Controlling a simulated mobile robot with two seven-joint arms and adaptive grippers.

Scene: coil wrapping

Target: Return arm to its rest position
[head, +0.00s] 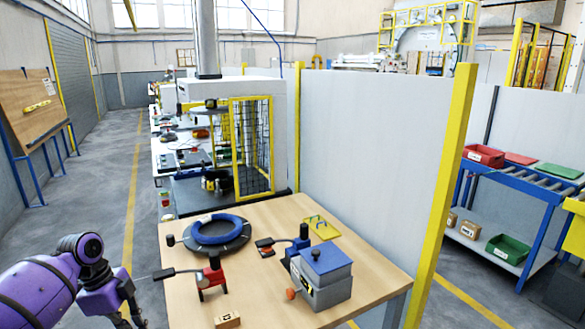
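My purple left arm reaches in from the lower left. Its gripper (128,314) points down beside the table's left edge, with the fingertips cut off by the bottom of the picture. I see nothing held in it, but its opening is unclear. My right arm and gripper are not in view. On the wooden table (262,290), a blue coil (221,220) lies on a dark round plate (208,243). A red-bodied tool (211,277) with a dark handle stands nearest my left gripper.
A grey box with a blue top (322,272), a blue tool (298,243), a yellow plate (322,227) and a small wooden block (228,320) stand on the table. A partition (375,150) with yellow posts rises behind. The floor aisle at left is clear.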

